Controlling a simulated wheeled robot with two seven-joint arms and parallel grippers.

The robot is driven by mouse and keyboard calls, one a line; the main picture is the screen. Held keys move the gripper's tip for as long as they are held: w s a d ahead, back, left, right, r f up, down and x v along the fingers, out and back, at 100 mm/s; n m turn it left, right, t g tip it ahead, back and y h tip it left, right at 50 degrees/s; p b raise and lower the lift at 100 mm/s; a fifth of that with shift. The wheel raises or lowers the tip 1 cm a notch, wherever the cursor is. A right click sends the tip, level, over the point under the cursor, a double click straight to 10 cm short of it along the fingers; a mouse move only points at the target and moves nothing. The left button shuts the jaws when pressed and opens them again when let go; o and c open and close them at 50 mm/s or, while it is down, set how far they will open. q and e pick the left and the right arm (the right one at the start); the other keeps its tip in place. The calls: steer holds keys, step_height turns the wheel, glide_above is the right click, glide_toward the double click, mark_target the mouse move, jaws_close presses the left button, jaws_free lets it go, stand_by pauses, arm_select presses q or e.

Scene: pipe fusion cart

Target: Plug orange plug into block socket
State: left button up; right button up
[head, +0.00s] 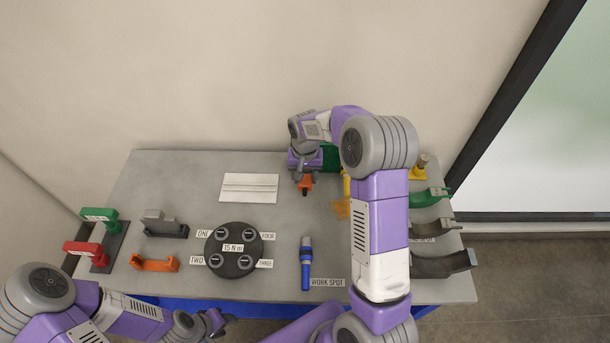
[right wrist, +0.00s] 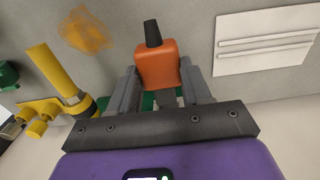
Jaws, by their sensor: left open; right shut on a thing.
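The orange plug (head: 305,187) is in my right gripper (head: 304,176) over the back part of the table. In the right wrist view the plug (right wrist: 158,68) sits between the two grey fingers (right wrist: 158,88), its dark tip pointing away from the gripper. A green block (head: 330,158) is partly hidden behind my right wrist and arm; green also shows behind the fingers in the right wrist view. I cannot tell whether it is the block socket, and no socket opening is visible. My left gripper (head: 214,322) is open and empty near the table's front edge.
A yellow pipe fitting (right wrist: 50,85) stands beside my right gripper, close to an orange-yellow patch (right wrist: 86,30). A white panel (head: 249,188), a dark round disc (head: 234,266) and a blue tool (head: 306,270) lie on the table. Coloured clamps line both sides.

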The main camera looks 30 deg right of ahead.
steer(key=shift+w+d+p, duration=0.35)
steer(key=shift+w+d, duration=0.2)
steer(key=shift+w, duration=0.3)
steer(key=shift+w+d+p, duration=0.3)
steer(key=shift+w+d, duration=0.2)
steer(key=shift+w, duration=0.35)
steer(key=o, duration=1.2)
step_height(320, 180, up, 8)
steer(key=shift+f, duration=0.15)
